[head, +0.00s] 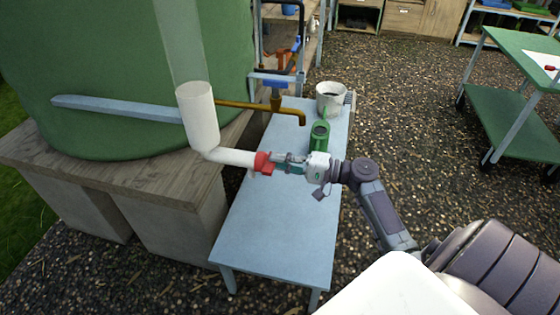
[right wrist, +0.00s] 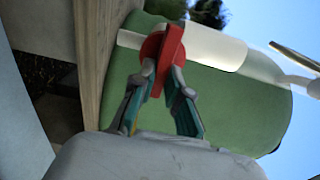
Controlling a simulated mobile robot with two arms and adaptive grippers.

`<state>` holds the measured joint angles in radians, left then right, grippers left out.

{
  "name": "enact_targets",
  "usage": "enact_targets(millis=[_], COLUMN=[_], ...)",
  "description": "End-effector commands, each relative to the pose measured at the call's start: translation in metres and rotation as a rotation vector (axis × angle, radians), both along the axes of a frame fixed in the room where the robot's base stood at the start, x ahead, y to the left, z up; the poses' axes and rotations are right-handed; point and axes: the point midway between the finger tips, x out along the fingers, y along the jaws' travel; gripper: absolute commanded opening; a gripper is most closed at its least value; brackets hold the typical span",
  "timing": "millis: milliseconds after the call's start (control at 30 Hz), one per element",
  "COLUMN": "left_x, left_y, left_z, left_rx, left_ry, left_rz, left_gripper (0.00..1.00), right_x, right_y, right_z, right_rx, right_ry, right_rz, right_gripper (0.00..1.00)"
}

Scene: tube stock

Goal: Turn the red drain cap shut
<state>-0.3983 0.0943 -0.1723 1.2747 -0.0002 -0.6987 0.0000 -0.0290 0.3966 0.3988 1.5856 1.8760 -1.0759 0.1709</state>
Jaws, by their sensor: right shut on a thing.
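The red drain cap (head: 263,163) sits on the end of a white elbow pipe (head: 199,117) that comes down beside the green tank. My right gripper (head: 276,164) reaches in from the right above the blue table and is shut on the cap. In the right wrist view the two fingers of my right gripper (right wrist: 164,88) close on either side of the red cap (right wrist: 163,55), with the white pipe (right wrist: 215,48) behind it. The cap's mark or thread is not visible. My left gripper is not in view.
The light blue table (head: 278,220) stands under the pipe end. On it are a green watering can (head: 320,136) and a white bucket (head: 331,98). A brass tap pipe (head: 250,105) runs above the table. The green tank (head: 110,60) stands on a wooden base at the left.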

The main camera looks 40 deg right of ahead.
Motion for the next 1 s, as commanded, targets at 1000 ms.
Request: enact_targets(millis=[1000], left_x=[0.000], left_y=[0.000], left_z=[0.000], left_rx=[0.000], left_ry=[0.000], left_rz=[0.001], left_gripper=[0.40], right_x=[-0.057], right_y=[-0.049], right_z=[-0.001], right_rx=[0.000], right_ry=[0.004], right_rz=[-0.003], right_gripper=[0.40])
